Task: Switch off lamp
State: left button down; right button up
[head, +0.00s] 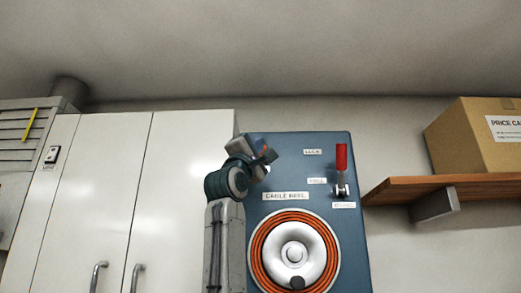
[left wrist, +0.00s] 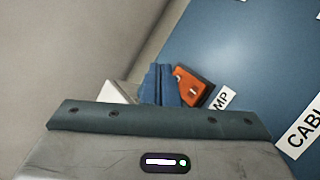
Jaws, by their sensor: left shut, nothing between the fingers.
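My left gripper (head: 266,154) is in front of the upper left corner of a blue panel (head: 318,160) marked CABLE REEL. Its fingers are shut and empty; they also show in the left wrist view (left wrist: 161,84). An orange rocker switch (left wrist: 193,86) in a dark frame sits right beside the fingertips, next to a white label (left wrist: 223,98) whose visible letters read "MP". I cannot tell whether the fingers touch the switch or which way it is set. In the head view the gripper mostly hides it. My right gripper is not in view.
The panel also carries a red-handled lever (head: 341,158) and an orange cable reel (head: 256,255). White cabinets (head: 180,190) stand left, with a small wall switch (head: 52,155) farther left. A wooden shelf (head: 450,184) holding a cardboard box (head: 465,140) is on the right.

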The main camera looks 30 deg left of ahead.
pick_arm(q)
jog(key=s+b, duration=0.1)
jog(key=s+d, duration=0.1)
jog(key=s+d+b, duration=0.1)
jog(key=shift+s+d+f+b, duration=0.25)
jog(key=shift+s+f+b, duration=0.05)
jog(key=shift+s+b, duration=0.1)
dwell(0.5)
